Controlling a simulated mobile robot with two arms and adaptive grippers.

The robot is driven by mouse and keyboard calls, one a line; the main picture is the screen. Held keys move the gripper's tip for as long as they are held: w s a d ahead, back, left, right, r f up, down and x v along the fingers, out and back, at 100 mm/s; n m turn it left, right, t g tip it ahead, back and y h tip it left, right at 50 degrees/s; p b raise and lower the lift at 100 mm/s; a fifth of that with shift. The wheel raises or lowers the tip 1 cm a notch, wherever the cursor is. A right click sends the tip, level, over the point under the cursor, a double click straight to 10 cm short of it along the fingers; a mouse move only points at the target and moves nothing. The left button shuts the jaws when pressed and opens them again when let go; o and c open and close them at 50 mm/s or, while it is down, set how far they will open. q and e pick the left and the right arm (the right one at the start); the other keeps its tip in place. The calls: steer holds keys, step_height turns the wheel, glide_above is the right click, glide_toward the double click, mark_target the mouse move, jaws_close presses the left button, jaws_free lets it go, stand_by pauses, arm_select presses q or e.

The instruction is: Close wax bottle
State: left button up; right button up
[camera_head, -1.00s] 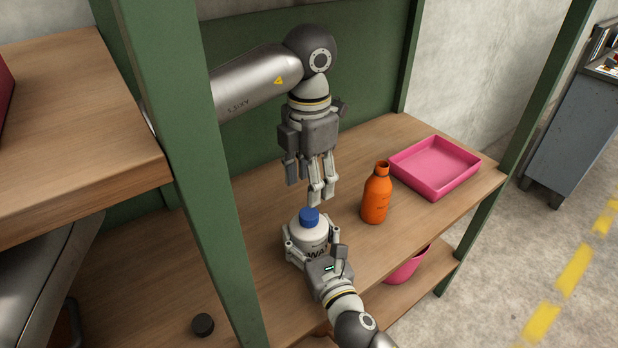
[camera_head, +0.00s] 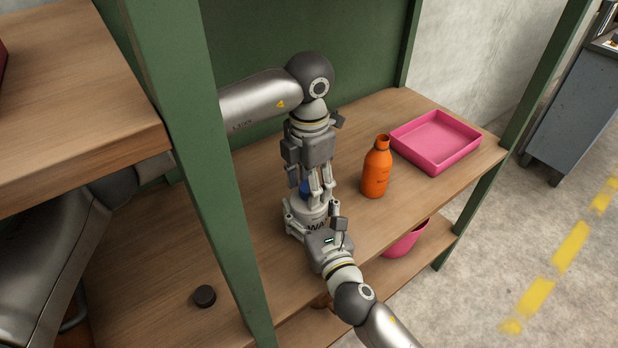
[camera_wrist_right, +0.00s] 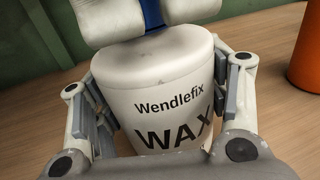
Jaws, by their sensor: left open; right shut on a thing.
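The white wax bottle (camera_head: 303,213) stands upright on the wooden shelf, and its "Wendlefix WAX" label shows in the right wrist view (camera_wrist_right: 175,105). My right gripper (camera_head: 312,219) is shut around the bottle's body from the front. The blue cap (camera_head: 304,188) is on top of the bottle, mostly hidden by fingers; a strip of it shows in the right wrist view (camera_wrist_right: 152,12). My left gripper (camera_head: 311,190) points down from above with open fingers on either side of the cap. Whether they touch it I cannot tell.
An orange bottle (camera_head: 376,172) stands to the right of the wax bottle. A pink tray (camera_head: 436,140) lies at the shelf's right end. A black round cap (camera_head: 204,296) lies at the front left. A green post (camera_head: 200,150) rises at left. A pink bin (camera_head: 408,240) is below.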

arm_select(q)
steer(key=c, duration=1.1)
steer(key=o, duration=1.2)
step_height(320, 180, up, 8)
steer(key=shift+f, duration=0.25)
arm_select(e)
steer(key=o, duration=2.1)
steer(key=shift+c, duration=0.2)
